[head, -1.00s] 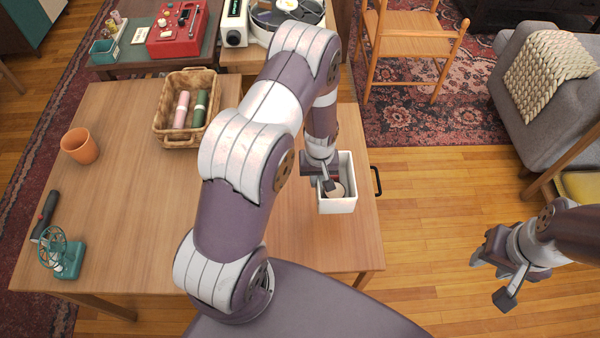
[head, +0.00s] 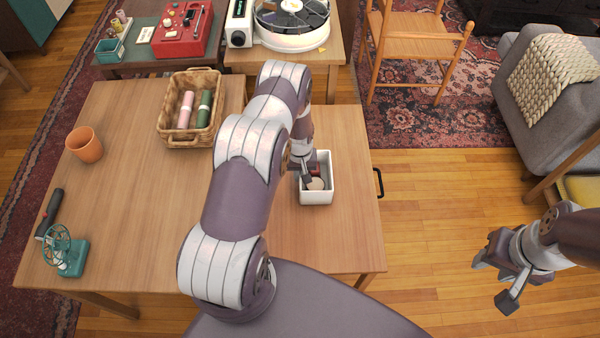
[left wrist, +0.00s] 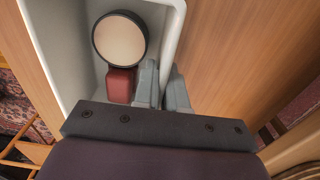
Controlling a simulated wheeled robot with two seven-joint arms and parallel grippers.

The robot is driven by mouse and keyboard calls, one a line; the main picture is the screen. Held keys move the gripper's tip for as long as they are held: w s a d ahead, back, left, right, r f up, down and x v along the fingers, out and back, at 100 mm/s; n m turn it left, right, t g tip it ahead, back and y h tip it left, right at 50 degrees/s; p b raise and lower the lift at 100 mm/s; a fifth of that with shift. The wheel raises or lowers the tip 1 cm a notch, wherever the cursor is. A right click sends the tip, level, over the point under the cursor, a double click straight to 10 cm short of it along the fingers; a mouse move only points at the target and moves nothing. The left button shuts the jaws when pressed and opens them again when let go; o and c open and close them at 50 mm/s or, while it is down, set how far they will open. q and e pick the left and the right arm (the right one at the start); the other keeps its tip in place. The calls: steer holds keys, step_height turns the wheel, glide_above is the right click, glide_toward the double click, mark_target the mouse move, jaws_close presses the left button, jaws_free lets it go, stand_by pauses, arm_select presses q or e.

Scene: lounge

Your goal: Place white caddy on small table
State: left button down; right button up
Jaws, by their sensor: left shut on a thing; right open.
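The white caddy (head: 327,193) is an open-topped box at the right part of the large wooden table (head: 130,200). It holds a round pale thing with a dark rim (left wrist: 119,39) and a red block (left wrist: 120,85). My left gripper (head: 303,179) is shut on the caddy's side wall, which shows between its fingers in the left wrist view (left wrist: 163,88). I cannot tell whether the caddy touches the tabletop. My right gripper (head: 492,281) is open and empty over the floor at right. A smaller wooden table (head: 335,50) stands behind the large one.
A wicker basket (head: 205,133) with two rolls, an orange cup (head: 85,146) and a small teal fan (head: 68,257) stand on the large table. A white round device (head: 290,40) occupies the smaller table. A wooden chair (head: 415,48) stands to its right.

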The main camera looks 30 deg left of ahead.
arm_select(q)
steer(key=shift+f, duration=0.15)
steer(key=c, duration=1.2)
jaws_free()
step_height(320, 180, up, 12)
steer(key=shift+b, duration=0.3)
steer(key=s+d+r+m, duration=0.3)
steer(key=s+d+r, duration=0.3)
steer(key=s+r, duration=0.2)
steer(key=s+d+r+m+t, duration=0.1)
steer(key=s+d+r+m, duration=0.2)
steer(key=r, duration=0.9)
steer(key=s+d, duration=0.3)
steer(key=s, duration=0.2)
steer(key=shift+s+r+m+p, duration=0.3)
steer(key=shift+s, duration=0.05)
